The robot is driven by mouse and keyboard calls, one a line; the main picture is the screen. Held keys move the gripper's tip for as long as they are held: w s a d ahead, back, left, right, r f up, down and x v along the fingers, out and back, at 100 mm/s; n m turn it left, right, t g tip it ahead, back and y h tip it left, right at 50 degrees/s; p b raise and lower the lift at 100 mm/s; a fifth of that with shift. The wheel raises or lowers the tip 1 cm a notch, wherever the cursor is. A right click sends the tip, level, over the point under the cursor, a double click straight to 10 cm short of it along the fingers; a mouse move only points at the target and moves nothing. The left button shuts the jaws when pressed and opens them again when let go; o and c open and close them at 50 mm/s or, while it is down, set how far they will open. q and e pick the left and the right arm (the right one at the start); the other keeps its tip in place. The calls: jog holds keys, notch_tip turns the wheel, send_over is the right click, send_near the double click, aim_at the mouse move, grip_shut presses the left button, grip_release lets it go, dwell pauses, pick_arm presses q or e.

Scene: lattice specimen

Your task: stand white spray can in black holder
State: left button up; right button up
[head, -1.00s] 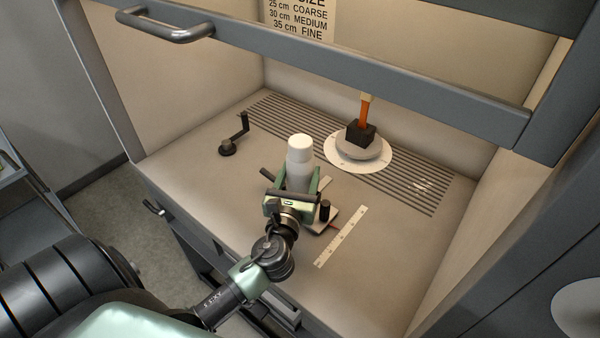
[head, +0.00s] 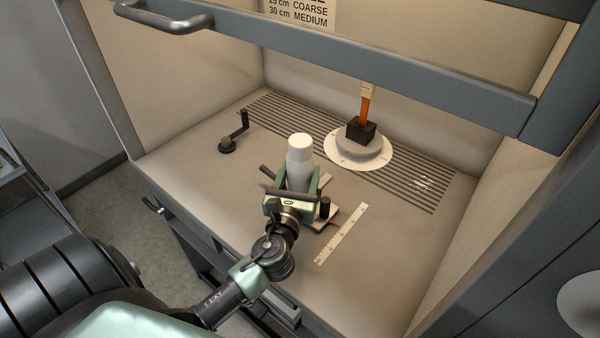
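The white spray can (head: 300,160) is upright over the bench, with its white cap on top. My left gripper (head: 299,182) comes in low from the front, with one green finger on each side of the can. I cannot tell whether the fingers press on it. The can's lower end is hidden behind the gripper. A black stand (head: 233,135) with a round foot and a bent arm is at the left; I cannot tell whether it is the black holder. My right gripper is not in view.
A black block (head: 361,131) with an orange-handled tool (head: 366,108) stands on a round grey-and-white platform (head: 342,158). A small plate with a black knob (head: 325,207) and a pale ruler (head: 342,233) lie right of my gripper. The grey sash (head: 400,82) spans above.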

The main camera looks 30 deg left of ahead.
aim_at(297, 183)
pick_arm(q)
jog(key=shift+s+f, duration=0.1)
jog(key=shift+f, duration=0.25)
jog(key=o, duration=1.8)
jog(key=shift+r, duration=0.1)
jog(key=shift+v, duration=2.5)
